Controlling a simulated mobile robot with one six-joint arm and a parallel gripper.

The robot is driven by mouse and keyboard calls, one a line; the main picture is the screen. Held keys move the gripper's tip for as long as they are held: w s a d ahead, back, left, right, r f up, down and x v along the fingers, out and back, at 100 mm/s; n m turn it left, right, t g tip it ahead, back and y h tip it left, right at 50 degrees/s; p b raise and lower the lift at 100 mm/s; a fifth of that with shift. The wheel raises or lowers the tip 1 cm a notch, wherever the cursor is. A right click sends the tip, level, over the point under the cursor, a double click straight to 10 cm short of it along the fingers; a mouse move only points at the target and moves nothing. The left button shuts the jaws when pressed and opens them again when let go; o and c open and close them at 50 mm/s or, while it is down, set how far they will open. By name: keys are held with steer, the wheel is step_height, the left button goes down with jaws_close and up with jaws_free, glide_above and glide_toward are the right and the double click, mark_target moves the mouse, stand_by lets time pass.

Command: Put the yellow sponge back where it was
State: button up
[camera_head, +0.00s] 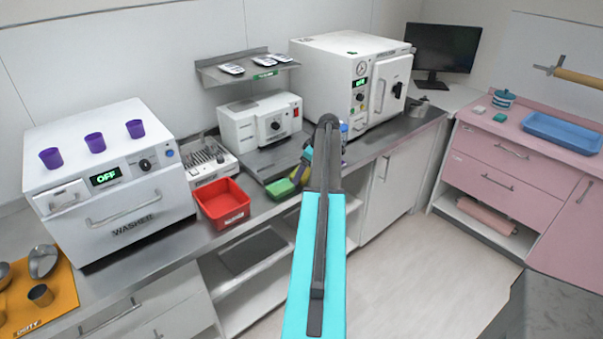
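A small block, green on top with a yellowish side (281,188), lies at the front edge of the steel counter, right of the red bin; it looks like a sponge, but I cannot tell whether it is the yellow one. My cyan and dark grey arm reaches up the middle of the picture. At its far end a small yellow and dark blue part, seemingly my gripper (301,171), shows just right of and above the block. The arm hides much of it. I cannot make out the fingers, or whether they touch anything.
A red bin (223,203) stands beside the washer (110,180). A small white machine (262,120) and an autoclave (350,80) stand behind. A blue-capped bottle (344,136) is close right of the arm.

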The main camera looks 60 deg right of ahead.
steer(key=shift+r, duration=0.15)
steer(key=b+v, duration=0.3)
steer(key=v, duration=0.9)
stand_by(0.4)
stand_by(0.6)
steer(key=shift+s, duration=0.1)
